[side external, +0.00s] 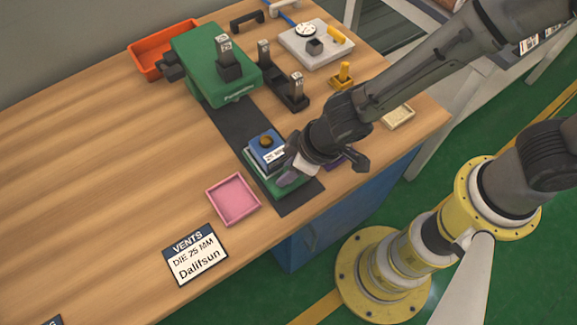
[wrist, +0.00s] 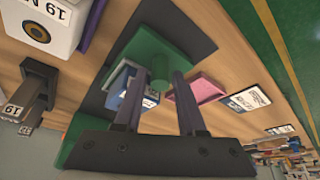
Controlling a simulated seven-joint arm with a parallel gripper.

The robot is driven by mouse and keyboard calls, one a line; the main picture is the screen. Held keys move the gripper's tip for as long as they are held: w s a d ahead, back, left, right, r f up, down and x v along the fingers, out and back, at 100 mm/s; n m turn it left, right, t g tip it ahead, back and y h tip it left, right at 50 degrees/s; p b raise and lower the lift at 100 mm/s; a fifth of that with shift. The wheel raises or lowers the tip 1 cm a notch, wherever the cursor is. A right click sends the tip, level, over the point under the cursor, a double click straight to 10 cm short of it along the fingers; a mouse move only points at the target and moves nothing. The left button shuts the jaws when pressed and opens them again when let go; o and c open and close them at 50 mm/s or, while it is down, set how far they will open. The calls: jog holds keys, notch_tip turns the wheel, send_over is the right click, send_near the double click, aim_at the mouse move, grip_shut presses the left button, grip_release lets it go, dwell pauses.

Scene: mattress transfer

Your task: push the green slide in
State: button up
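The green slide (side external: 262,184) lies on the dark strip near the table's front edge, with a blue block (side external: 262,149) topped by a brass-coloured round piece on it. It stands apart from the green press body (side external: 205,60) at the strip's far end. My gripper (side external: 290,178) is at the slide's front right. In the wrist view my gripper's two fingers (wrist: 160,78) are apart, with the knob between or just beyond them. Whether they touch it is unclear.
A pink tray (side external: 233,200) lies left of the slide, and a label card (side external: 195,255) in front of it. Dark stands (side external: 292,92), a yellow piece (side external: 344,76) and a cream tray (side external: 398,116) lie to the right.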

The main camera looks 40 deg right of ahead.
grip_shut()
dwell(1.5)
